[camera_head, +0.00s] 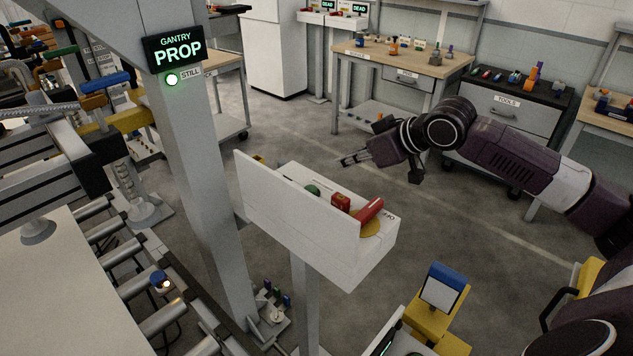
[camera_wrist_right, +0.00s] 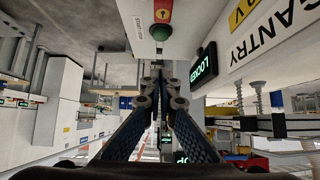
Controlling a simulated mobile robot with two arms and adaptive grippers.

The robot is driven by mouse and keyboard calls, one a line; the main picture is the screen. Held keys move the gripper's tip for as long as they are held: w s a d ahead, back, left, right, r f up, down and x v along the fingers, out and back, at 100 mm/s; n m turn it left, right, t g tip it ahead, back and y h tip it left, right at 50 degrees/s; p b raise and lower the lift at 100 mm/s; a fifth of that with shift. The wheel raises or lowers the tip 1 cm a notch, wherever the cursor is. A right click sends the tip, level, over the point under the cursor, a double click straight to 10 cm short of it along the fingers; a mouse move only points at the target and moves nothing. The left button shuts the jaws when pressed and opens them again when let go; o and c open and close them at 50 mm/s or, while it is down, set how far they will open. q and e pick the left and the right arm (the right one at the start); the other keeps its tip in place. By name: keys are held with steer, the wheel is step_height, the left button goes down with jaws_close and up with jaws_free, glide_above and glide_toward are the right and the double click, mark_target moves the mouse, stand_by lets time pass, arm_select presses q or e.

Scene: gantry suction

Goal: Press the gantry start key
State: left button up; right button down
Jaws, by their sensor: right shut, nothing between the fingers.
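A white control box (camera_head: 330,245) stands on a post in the middle of the head view, its controls partly hidden behind its raised front plate. A green button (camera_head: 313,190) sits on it, left of a red block-like control (camera_head: 340,201). The green button also shows in the right wrist view (camera_wrist_right: 160,32), with small lettering beside it that I cannot fully read. My right gripper (camera_head: 346,161) is shut and empty, beyond the box and apart from it. Its fingertips (camera_wrist_right: 160,70) point toward the green button. My left gripper is not in view.
A red mushroom-shaped control (camera_head: 370,210) on a yellow disc is at the box's right end. A sign (camera_head: 176,48) on the gantry column reads GANTRY PROP, STILL. A roller conveyor (camera_head: 140,285) runs at left; open floor lies behind the box.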

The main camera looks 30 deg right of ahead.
steer(key=p, duration=0.4)
glide_above(307, 187)
steer(key=s+d, duration=0.1)
steer(key=s, duration=0.2)
step_height(307, 187, down, 6)
steer(key=shift+s+d+f, duration=0.1)
steer(key=shift+d+f, duration=0.05)
step_height(307, 187, down, 3)
steer(key=shift+r+p, duration=0.1)
steer(key=shift+p, duration=0.25)
steer(key=shift+f, duration=0.65)
steer(key=shift+f, duration=0.1)
